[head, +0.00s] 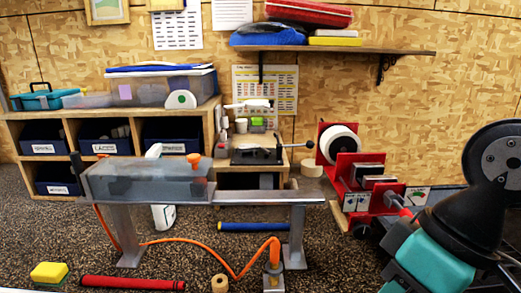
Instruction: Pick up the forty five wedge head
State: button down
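I cannot make out a wedge head marked forty five in the head view. Labelled dark bins (105,147) sit in the wooden cubby shelf at the left, but their labels and contents are too small to read. My arm, black and teal, shows at the right edge. My gripper is not in view.
A bench with a grey trough (140,182) on metal legs stands mid-scene. An orange hose (190,240) trails over the floor. A red machine (345,170) stands right of centre. A red tube (130,283) and yellow sponge (49,273) lie front left.

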aim_at(245, 148)
jog(key=u, duration=0.45)
jog(key=k, duration=0.55)
jog(key=u, duration=0.9)
jog(key=i, duration=1.2)
jog(key=z, duration=0.55)
